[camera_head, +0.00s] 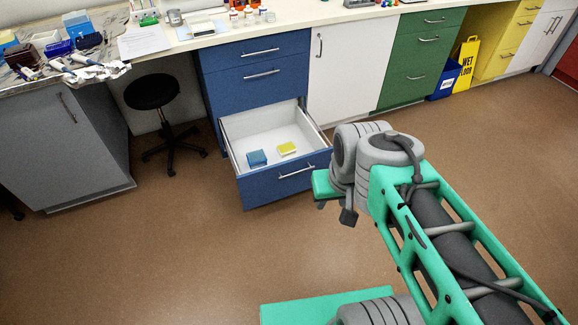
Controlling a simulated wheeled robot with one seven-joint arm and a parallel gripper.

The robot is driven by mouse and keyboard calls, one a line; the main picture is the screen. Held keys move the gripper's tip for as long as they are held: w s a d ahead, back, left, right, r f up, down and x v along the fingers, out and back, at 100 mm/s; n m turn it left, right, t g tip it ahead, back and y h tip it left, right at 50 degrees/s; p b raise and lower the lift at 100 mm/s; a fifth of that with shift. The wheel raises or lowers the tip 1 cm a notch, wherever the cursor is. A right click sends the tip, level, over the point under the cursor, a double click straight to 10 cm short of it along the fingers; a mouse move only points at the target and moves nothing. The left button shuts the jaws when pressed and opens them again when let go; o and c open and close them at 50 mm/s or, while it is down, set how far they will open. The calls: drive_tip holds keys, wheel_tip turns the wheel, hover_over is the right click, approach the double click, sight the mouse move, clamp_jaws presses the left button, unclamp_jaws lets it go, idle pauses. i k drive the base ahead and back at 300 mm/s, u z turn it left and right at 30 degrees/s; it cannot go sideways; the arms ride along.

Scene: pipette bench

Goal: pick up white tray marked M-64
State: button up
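No mark reading M-64 can be made out in this view. A pale, flat, tray-like thing (203,29) lies on the counter at the top left, too small to identify surely. My green and grey arm reaches in from the lower right. Its end, where my gripper (336,210) seems to be, hangs over the floor just right of the open drawer. The wrist partly hides it, so its fingers cannot be made out clearly. I see nothing held there.
An open blue drawer (230,145) juts out, with a blue box (257,158) and a yellow box (287,148) inside. A black stool (152,92) stands left of it. A yellow wet-floor sign (467,62) stands by the far cabinets. The brown floor (150,255) is clear in front.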

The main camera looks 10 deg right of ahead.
sight(284, 149)
drive_tip(key=z, duration=0.85)
drive_tip(key=i, duration=1.5)
drive_tip(key=u, duration=1)
drive_tip(key=i, duration=0.7)
drive_tip(key=u, duration=0.75)
